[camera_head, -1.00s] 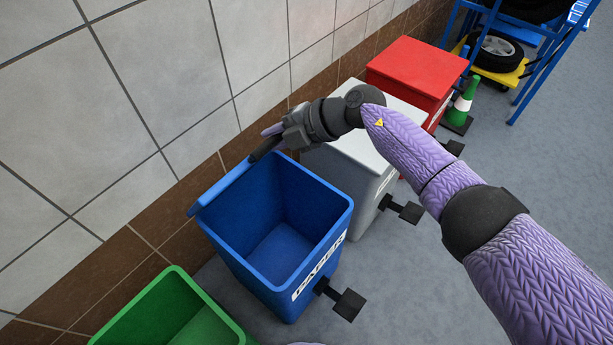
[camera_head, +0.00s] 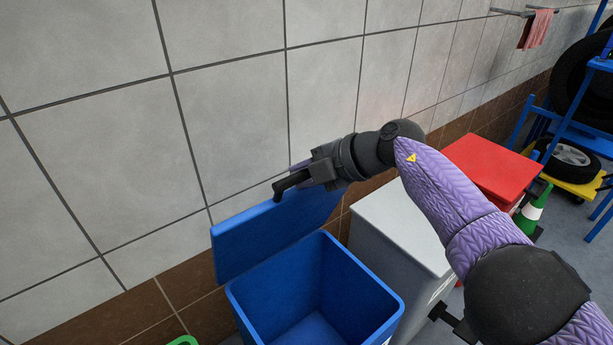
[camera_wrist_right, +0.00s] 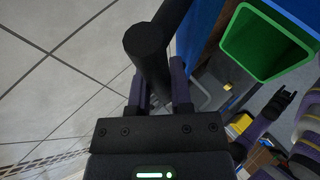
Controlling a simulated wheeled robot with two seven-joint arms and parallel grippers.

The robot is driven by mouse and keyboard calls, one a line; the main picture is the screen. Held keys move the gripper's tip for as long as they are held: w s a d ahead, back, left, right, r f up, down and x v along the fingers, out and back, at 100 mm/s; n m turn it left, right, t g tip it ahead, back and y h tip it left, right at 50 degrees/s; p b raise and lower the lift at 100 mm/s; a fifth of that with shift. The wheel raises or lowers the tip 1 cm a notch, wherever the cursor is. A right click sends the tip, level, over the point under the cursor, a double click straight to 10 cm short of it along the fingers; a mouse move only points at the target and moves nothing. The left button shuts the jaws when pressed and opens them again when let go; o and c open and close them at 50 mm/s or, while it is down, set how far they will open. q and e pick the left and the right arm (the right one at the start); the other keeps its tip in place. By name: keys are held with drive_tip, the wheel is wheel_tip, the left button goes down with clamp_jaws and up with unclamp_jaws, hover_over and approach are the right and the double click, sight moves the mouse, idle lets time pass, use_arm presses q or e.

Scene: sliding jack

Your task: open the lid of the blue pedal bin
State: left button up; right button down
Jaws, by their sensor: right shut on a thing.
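The blue pedal bin (camera_head: 365,295) stands against the wall with its mouth uncovered; its inside shows empty. Its blue lid (camera_head: 255,238) stands up behind the mouth, near upright, close to the wall. My right gripper (camera_head: 292,183) is at the lid's top edge, shut on a dark bar (camera_head: 281,190). The bar also shows between the purple fingers in the wrist view (camera_wrist_right: 148,45). Whether the bar is fixed to the lid is unclear.
A grey-white bin (camera_head: 400,235) and a red bin (camera_head: 490,165) stand right of the blue one. A green bin (camera_wrist_right: 265,45) is on its other side. The tiled wall (camera_head: 130,150) is close behind the lid.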

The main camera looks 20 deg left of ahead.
drive_tip(key=c, duration=0.6)
unclamp_jaws()
drive_tip(key=shift+c, duration=0.2)
drive_tip(key=shift+o, duration=0.5)
use_arm(q)
wheel_tip(320, 180, up, 7)
drive_tip(key=w+p, duration=0.2)
drive_tip(key=p, duration=0.5)
drive_tip(key=shift+r+t+p, duration=0.15)
drive_tip(key=shift+t+p, duration=0.15)
drive_tip(key=shift+p, duration=0.1)
use_arm(e)
drive_tip(key=v, duration=1)
use_arm(q)
drive_tip(key=shift+w, duration=0.3)
use_arm(e)
drive_tip(key=shift+f, duration=0.15)
